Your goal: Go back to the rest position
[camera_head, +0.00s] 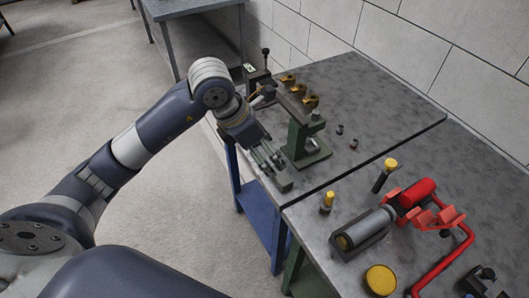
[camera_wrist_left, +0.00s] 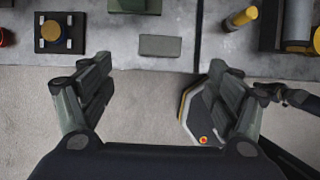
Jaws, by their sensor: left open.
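My left gripper (camera_head: 270,165) is at the near edge of the grey worktable (camera_head: 385,85), just left of a green stand (camera_head: 305,152). In the left wrist view the gripper's two fingers (camera_wrist_left: 157,88) are spread wide apart. My left arm reaches in from the left, bent at the elbow. My right gripper does not show in either view.
Several brass parts (camera_head: 298,90) lie behind the stand. Two yellow-topped pieces (camera_head: 327,201) stand nearer, beside a grey cylinder (camera_head: 366,229) and red piping (camera_head: 444,265). A yellow disc (camera_head: 380,279) lies in front. The floor (camera_head: 150,220) left of the table is clear.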

